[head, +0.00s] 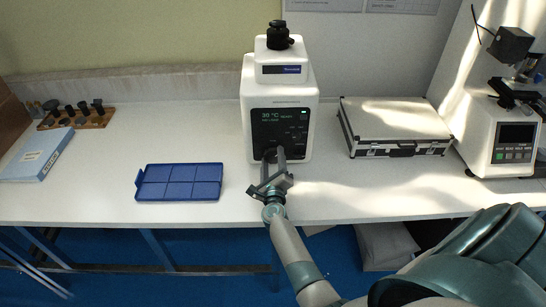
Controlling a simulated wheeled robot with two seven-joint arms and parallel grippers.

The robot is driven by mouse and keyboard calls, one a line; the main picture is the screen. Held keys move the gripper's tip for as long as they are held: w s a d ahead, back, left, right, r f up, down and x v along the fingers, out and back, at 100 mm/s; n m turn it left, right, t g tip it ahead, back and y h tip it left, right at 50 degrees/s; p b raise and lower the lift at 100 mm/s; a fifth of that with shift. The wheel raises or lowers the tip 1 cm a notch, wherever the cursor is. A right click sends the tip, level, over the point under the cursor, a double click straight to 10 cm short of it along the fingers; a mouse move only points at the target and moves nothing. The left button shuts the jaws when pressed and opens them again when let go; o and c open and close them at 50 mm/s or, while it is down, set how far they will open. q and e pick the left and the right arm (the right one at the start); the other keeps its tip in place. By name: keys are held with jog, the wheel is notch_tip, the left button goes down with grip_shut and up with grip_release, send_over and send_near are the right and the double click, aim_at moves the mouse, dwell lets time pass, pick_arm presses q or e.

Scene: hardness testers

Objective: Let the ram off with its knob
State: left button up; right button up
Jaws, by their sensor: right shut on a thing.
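A white hardness tester (248,95) stands upright at the middle of the bench, with a black knob (278,35) on its top. Its dark front screen (280,122) is lit with small text. My right gripper (274,158) is at the lower front of this tester, just below the screen. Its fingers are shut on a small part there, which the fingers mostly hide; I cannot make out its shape. The ram cannot be told apart in this view. My left gripper is not in view.
A blue compartment tray (180,182) lies left of the tester. A silver case (395,120) lies to its right, and a second tester (490,130) stands at far right. A wooden rack (78,119) and a light-blue book (38,155) are at far left.

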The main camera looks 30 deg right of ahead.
jog(key=shift+f+n+p, duration=0.1)
jog(key=shift+n+p, duration=0.5)
jog(key=shift+n, duration=1.3)
jog(key=o, duration=1.1)
jog(key=shift+c, duration=0.2)
jog(key=shift+s+a, duration=0.1)
jog(key=shift+s+a, duration=0.25)
jog(key=shift+s, duration=0.2)
jog(key=p+v, duration=0.2)
jog(key=v, duration=1.2)
jog(key=shift+s+a, duration=0.25)
jog(key=shift+v, duration=0.75)
